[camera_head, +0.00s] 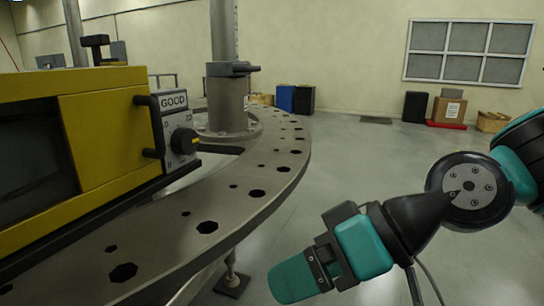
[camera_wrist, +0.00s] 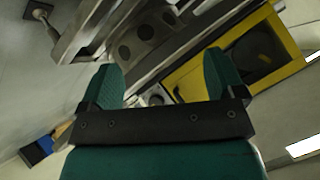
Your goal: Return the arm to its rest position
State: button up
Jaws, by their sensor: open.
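My gripper (camera_head: 292,279) is at the lower middle of the head view, to the right of the ring-shaped turret plate and over the floor. It points down and to the left. In the wrist view its two green fingers (camera_wrist: 164,78) stand apart with nothing between them. My teal and black arm comes in from the right edge of the head view. The grey turret plate (camera_head: 232,208) has several dark holes. A yellow unit (camera_head: 107,128) with a black handle, a black knob and a "GOOD" label sits on its left part; it also shows in the wrist view (camera_wrist: 188,80), tilted.
A grey column (camera_head: 226,105) rises at the plate's middle. Blue and black bins (camera_head: 295,99) stand beyond the plate. Boxes (camera_head: 446,111) and a basket (camera_head: 492,122) stand at the back right wall. The floor (camera_head: 365,160) between them and my arm is clear.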

jog(key=s+d+f+m+g+h, duration=0.15)
jog(key=s+d+h, duration=0.4)
jog(key=d, duration=0.55)
notch_tip(320, 180, up, 23)
jog(key=p, duration=2.4)
jog(key=shift+f, duration=0.15)
jog(key=shift+h, duration=0.25)
